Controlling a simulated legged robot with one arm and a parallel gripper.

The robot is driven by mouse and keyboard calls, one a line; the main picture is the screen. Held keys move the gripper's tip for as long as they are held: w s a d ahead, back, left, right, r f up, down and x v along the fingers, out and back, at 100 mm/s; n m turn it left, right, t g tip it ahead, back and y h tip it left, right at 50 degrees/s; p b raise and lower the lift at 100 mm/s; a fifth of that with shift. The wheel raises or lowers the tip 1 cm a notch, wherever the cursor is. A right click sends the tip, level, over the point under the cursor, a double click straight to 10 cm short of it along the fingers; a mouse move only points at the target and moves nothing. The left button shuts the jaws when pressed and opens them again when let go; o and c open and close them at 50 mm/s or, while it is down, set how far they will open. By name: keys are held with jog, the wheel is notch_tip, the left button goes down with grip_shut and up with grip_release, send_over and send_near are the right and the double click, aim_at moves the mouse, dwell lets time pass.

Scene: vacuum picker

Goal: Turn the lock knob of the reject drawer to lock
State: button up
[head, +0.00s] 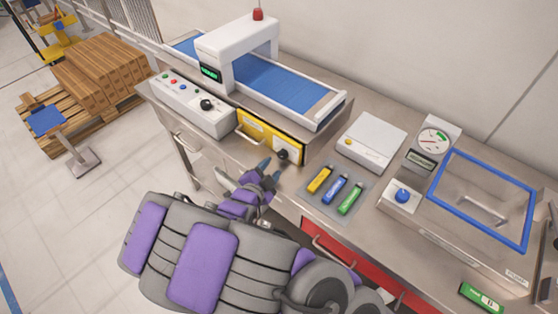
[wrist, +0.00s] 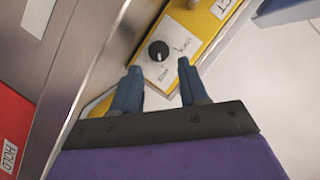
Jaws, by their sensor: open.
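The reject drawer (head: 262,134) has a yellow front and sits under the conveyor machine. Its black round lock knob (head: 282,155) is at the right end of that front. In the wrist view the knob (wrist: 158,52) stands on a pale plate (wrist: 180,40) with small lettering at two spots, too blurred to read surely. A light mark shows on the knob, but its exact direction is hard to tell. My gripper (head: 268,172) is open and empty, just in front of the knob. In the wrist view its two blue-grey fingers (wrist: 160,78) point at the knob, apart from it.
A control box (head: 195,105) with buttons stands left of the drawer. Yellow, blue and green items (head: 336,188) lie on a grey mat to the right. A red drawer front (head: 345,260) is below the counter. Free floor lies at left.

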aim_at(281, 157)
jog(key=shift+w+f, duration=0.25)
jog(key=shift+w, duration=0.3)
jog(key=shift+w+f, duration=0.2)
jog(key=shift+w, duration=0.35)
jog(key=w+d, duration=0.2)
jog(key=w+d+b, duration=0.1)
jog(key=shift+d+f, duration=0.3)
jog(key=shift+d, duration=0.1)
jog(key=shift+w+a+f, duration=0.1)
jog(key=shift+a+f, duration=0.05)
jog(key=shift+a, duration=0.95)
jog(key=shift+d, duration=0.7)
jog(key=c, duration=0.7)
jog(key=shift+a, duration=0.15)
jog(key=shift+c, duration=0.4)
